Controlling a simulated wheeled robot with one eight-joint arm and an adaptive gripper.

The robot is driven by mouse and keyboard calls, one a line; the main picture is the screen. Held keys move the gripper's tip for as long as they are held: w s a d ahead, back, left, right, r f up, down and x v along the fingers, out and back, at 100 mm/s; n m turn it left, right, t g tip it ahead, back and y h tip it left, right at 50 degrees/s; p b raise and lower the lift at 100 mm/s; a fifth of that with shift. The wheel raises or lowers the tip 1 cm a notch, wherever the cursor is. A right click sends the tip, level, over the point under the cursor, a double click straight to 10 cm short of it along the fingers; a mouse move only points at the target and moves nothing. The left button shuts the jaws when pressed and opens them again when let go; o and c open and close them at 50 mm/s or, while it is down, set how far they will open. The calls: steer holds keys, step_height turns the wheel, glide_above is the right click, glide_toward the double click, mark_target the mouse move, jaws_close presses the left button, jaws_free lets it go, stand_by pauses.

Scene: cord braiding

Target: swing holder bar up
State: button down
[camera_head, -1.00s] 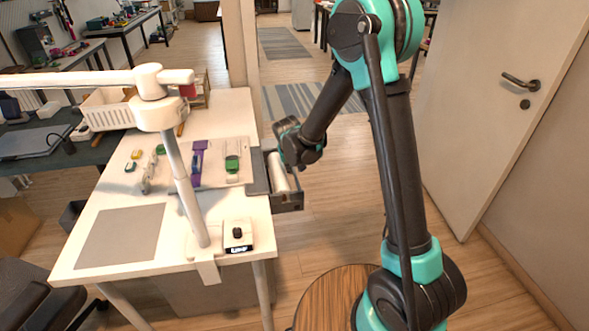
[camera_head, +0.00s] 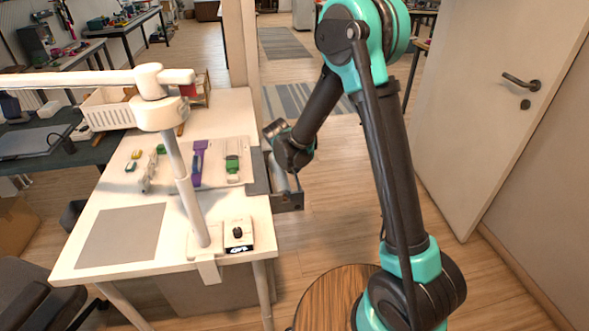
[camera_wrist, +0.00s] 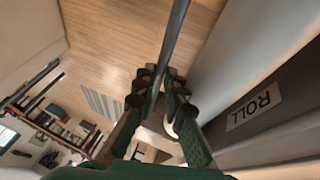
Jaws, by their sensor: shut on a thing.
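My gripper (camera_wrist: 158,80) is shut on a thin dark bar (camera_wrist: 174,38), which runs from the top of the wrist view down between the fingertips. The roll holder (camera_head: 288,202) is a dark grey open tray at the right side of the white table. In the wrist view, a dark grey face of the holder (camera_wrist: 285,125) with a "ROLL" label is at the right. A pale roll (camera_head: 292,182) lies in the tray, partly covered by my arm. In the head view my wrist is over the tray and hides the fingers and the bar.
The white table (camera_head: 120,255) carries a grey mat (camera_head: 122,236), a purple tool (camera_head: 198,162), small green and yellow items, and a lamp-like white post (camera_head: 188,195). A white door (camera_head: 480,110) is at the right.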

steer(key=c, duration=1.9)
jaws_free()
steer(key=shift+a, duration=0.1)
steer(key=shift+o, duration=0.2)
